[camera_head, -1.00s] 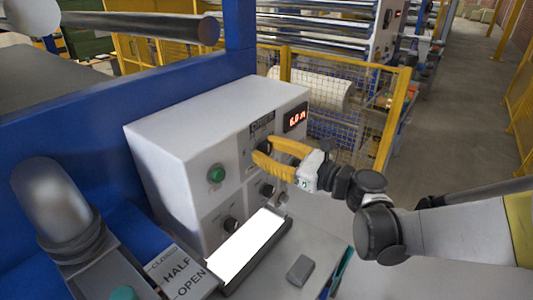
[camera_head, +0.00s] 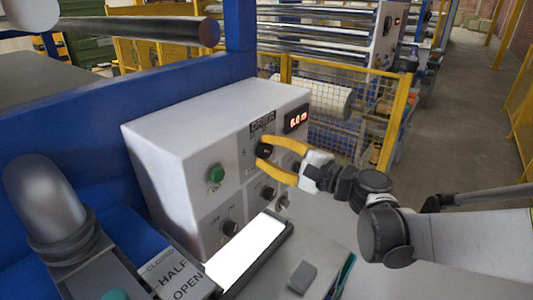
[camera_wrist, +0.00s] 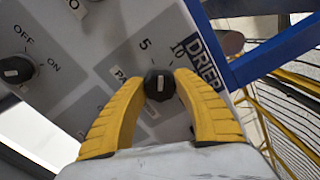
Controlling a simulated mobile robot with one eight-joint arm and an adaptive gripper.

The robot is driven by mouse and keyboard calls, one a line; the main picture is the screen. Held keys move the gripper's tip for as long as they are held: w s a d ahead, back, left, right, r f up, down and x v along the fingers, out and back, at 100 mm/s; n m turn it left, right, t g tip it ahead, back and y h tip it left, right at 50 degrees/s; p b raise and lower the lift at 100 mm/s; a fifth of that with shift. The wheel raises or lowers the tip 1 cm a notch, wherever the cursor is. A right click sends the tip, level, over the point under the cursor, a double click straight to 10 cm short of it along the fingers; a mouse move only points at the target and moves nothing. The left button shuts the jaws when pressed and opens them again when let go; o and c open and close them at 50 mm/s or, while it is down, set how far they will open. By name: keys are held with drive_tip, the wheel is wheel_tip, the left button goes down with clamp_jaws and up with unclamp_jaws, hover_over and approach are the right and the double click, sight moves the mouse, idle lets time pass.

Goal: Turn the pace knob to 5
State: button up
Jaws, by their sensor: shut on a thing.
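The pace knob (camera_wrist: 159,84) is a small black round knob with a pale mark, on the grey panel of the white control box (camera_head: 185,140). In the wrist view its scale shows "5" above and slightly left and "10" above and right; the "PA…" label is partly hidden. The exact pointer setting is hard to read. My gripper (camera_wrist: 160,80), with yellow fingers, is shut on the knob, one finger on each side. In the head view my gripper (camera_head: 262,153) reaches the box front from the right. The red display (camera_head: 297,119) seems to read 6.0.
A green button (camera_head: 216,174) and other black knobs (camera_head: 230,227) are on the same panel. An OFF/ON knob (camera_wrist: 17,69) is at left in the wrist view. A bright white panel (camera_head: 245,250) lies below. A yellow mesh fence (camera_head: 335,110) stands behind.

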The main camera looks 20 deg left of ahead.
drive_tip(key=shift+n+b, duration=0.35)
drive_tip(key=shift+n, duration=1.75)
drive_tip(key=o, duration=1.2)
drive_tip(key=v, duration=1.2)
drive_tip(key=shift+f, duration=0.1)
